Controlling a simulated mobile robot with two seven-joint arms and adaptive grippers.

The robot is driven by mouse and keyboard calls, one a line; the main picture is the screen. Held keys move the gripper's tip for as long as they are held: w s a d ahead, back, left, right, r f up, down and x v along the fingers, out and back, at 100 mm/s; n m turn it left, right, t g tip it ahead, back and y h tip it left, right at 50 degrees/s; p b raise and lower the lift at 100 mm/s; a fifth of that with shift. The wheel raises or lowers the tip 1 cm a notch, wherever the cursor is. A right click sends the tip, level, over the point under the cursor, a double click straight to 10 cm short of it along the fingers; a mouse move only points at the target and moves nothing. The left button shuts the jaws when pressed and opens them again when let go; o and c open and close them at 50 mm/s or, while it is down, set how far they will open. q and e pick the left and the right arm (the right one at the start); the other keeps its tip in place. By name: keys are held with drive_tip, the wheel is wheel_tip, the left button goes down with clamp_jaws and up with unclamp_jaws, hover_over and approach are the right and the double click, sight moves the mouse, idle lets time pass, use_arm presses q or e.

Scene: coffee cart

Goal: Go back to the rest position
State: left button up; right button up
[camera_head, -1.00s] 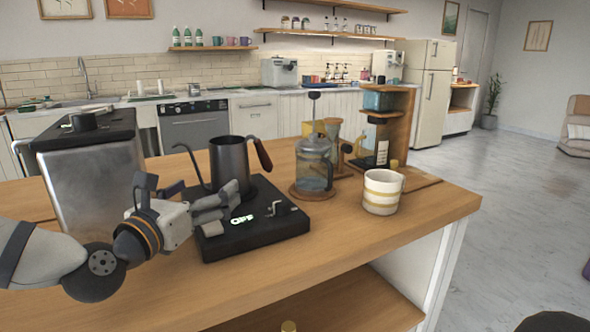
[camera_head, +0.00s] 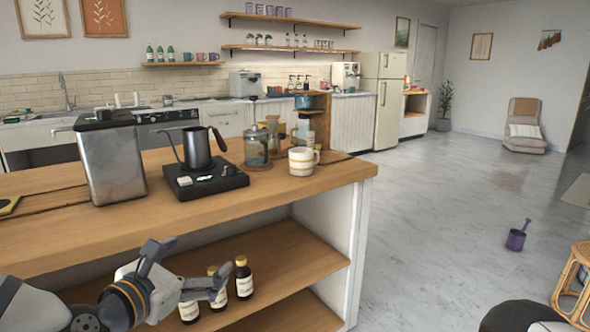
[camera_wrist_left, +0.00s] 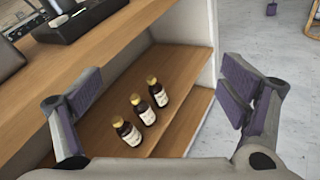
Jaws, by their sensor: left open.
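My left gripper (camera_head: 200,283) is in front of the cart, below the countertop level. In the left wrist view its two fingers (camera_wrist_left: 160,100) are spread wide with nothing between them. Behind it, brown bottles (camera_head: 243,277) with yellow caps stand on the cart's shelf; they also show in the left wrist view (camera_wrist_left: 146,110). The black kettle (camera_head: 198,148) stands on the black scale (camera_head: 205,183) on the countertop, apart from the gripper. My right gripper is not in view.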

use_arm(q)
drive_tip(key=s+d+f+m+g+p, duration=0.25)
drive_tip(key=s+f+m+g, duration=0.65)
drive_tip(key=s+f+m, duration=0.85)
drive_tip(key=s+a+f+m+g+y, duration=0.1)
drive_tip(key=s+a+f+m+g, duration=0.1)
drive_tip(key=s, duration=0.8)
drive_tip(key=s+a+f+m+g+y, duration=0.2)
drive_tip(key=s+m, duration=0.3)
drive_tip(key=s, duration=0.5)
drive_tip(key=s+a+f+m+g+y, duration=0.1)
drive_tip(key=s+a+f+m+g, duration=0.2)
drive_tip(key=s, duration=0.6)
drive_tip(key=shift+s+a+f+m+g+y+p, duration=0.35)
drive_tip(key=shift+f+m+g, duration=0.25)
drive_tip(key=shift+f, duration=0.25)
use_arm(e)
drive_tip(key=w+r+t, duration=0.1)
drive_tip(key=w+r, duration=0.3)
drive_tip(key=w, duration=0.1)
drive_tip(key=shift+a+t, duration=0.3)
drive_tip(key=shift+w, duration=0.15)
